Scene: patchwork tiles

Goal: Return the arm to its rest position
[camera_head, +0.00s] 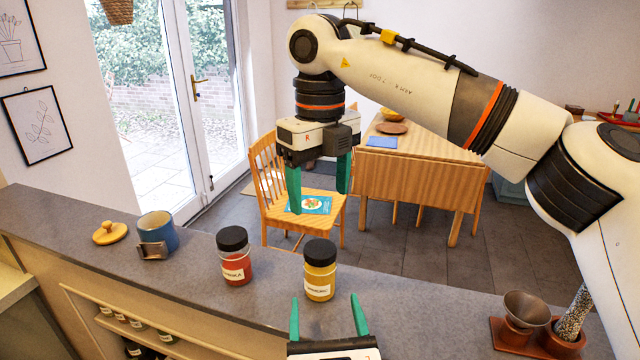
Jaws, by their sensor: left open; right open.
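My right arm reaches in from the right, and its gripper (320,200) hangs in the air over the counter, fingers pointing down, open and empty. My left gripper (329,305) is low in the middle of the picture, open, its green fingers apart and pointing up and away, with nothing between them. A jar with red contents and a black lid (234,262) stands upright on the grey counter (200,293). A jar with yellow contents and a black lid (320,275) stands to its right, just beyond my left gripper. Neither jar is held.
A blue mug (158,231) and a yellow wooden lid (110,233) are at the counter's left. A funnel-shaped cup on a wooden stand (520,318) is at the right, by my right arm. Beyond are a wooden chair (265,172) and table (415,185).

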